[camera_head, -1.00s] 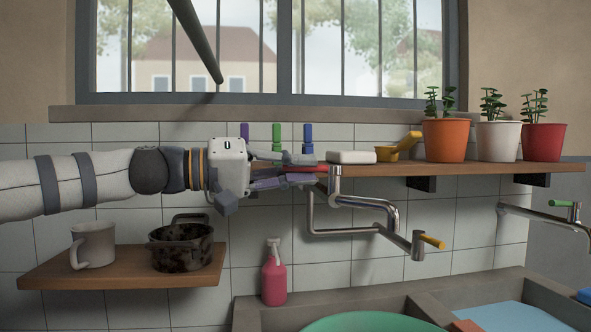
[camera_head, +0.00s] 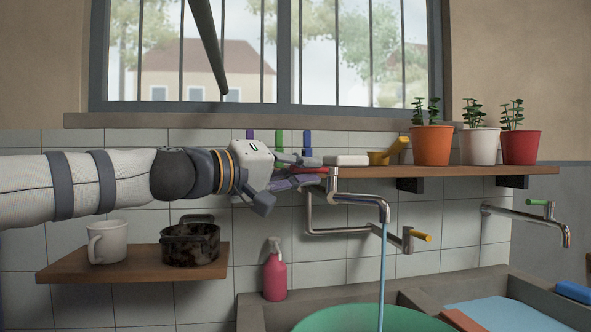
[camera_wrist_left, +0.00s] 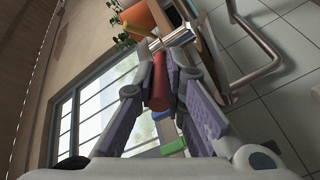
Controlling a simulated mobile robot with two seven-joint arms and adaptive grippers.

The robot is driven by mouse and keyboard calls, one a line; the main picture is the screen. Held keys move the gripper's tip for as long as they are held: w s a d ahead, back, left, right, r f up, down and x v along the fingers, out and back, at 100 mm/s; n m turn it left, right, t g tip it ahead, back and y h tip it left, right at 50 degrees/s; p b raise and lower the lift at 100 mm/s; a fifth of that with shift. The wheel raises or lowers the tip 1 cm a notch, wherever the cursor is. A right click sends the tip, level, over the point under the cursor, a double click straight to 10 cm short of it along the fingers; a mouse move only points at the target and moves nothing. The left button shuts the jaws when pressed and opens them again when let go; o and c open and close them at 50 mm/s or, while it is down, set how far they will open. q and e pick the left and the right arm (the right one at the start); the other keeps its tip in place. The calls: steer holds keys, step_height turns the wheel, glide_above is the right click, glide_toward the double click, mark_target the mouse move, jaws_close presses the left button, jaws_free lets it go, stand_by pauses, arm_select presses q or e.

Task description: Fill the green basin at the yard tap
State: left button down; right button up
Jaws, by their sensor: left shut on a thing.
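The green basin (camera_head: 372,318) sits in the sink at the bottom edge, only its upper part in view. A stream of water (camera_head: 381,275) falls into it from the metal spout (camera_head: 360,198) of the tap with the red handle (camera_head: 314,169). In the left wrist view the red handle (camera_wrist_left: 158,88) lies between the fingers (camera_wrist_left: 158,85). The water level inside the basin is hidden. My right gripper is not in view.
A yellow-handled tap (camera_head: 408,238) is close to the running spout; a green-handled tap (camera_head: 540,210) is at right. Pots, a yellow scoop (camera_head: 388,153) and a white block (camera_head: 347,160) stand on the shelf (camera_head: 470,171). A pink spray bottle (camera_head: 274,275) stands left of the basin.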

arm_select(q)
steer(key=c, duration=1.8)
jaws_free()
steer(key=shift+w+a+r, duration=0.1)
steer(key=shift+r, duration=0.05)
steer(key=shift+o, duration=0.8)
steer(key=v, duration=1.2)
